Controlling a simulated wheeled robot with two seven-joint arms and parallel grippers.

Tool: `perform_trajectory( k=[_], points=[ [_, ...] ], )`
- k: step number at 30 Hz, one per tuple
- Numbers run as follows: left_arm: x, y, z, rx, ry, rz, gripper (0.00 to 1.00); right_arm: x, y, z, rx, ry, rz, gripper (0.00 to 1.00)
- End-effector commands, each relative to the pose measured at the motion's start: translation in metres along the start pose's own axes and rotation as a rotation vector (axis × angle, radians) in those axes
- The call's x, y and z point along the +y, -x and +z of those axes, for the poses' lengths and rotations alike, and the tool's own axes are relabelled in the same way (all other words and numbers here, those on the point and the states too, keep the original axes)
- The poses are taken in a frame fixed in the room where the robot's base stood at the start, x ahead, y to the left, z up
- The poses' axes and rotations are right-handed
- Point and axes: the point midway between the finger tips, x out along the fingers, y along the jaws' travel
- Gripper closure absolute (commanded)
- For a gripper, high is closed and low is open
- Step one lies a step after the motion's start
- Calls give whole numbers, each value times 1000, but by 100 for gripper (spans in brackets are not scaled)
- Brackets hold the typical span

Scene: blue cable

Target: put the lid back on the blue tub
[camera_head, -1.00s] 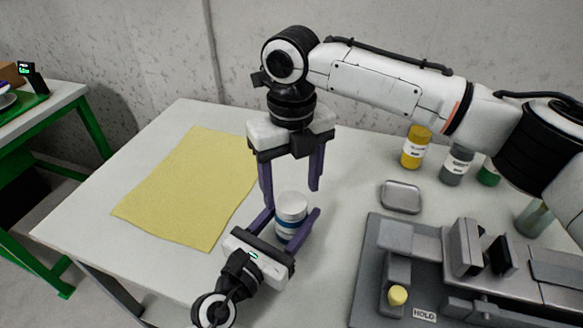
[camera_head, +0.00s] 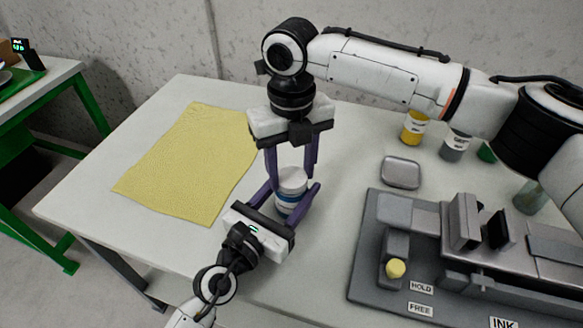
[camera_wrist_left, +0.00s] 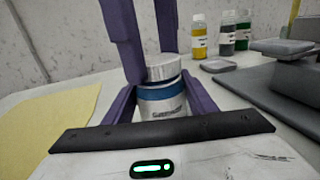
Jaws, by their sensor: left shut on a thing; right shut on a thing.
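The blue tub (camera_head: 287,203), a white jar with a blue band and dark lettering, stands upright and shows also in the left wrist view (camera_wrist_left: 163,103). Its pale, ridged lid (camera_head: 292,178) sits at the tub's top; in the left wrist view the lid (camera_wrist_left: 162,67) looks slightly tilted, and I cannot tell whether it is seated. My left gripper (camera_head: 287,200) is shut on the tub's body from the front. My right gripper (camera_head: 291,172) points down from above, its purple fingers shut on the lid. One right finger partly hides behind the lid.
A yellow cloth (camera_head: 185,165) lies flat to the left. A rounded grey case (camera_head: 401,171) and a grey fixture (camera_head: 375,270) with HOLD and FREE labels stand to the right. Yellow (camera_head: 414,130), grey and green bottles are behind, near the right arm.

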Motion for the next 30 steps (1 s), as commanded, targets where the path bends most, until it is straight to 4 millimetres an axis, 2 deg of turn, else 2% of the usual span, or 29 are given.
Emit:
perform_trajectory(
  k=[8, 30],
  points=[
    [0, 0, 0, 0, 0, 1, 100, 1, -1, -1, 3, -559, 2, 80],
    [1, 0, 0, 0, 0, 1, 100, 1, -2, 0, 5, -2287, -1, 80]
  ],
)
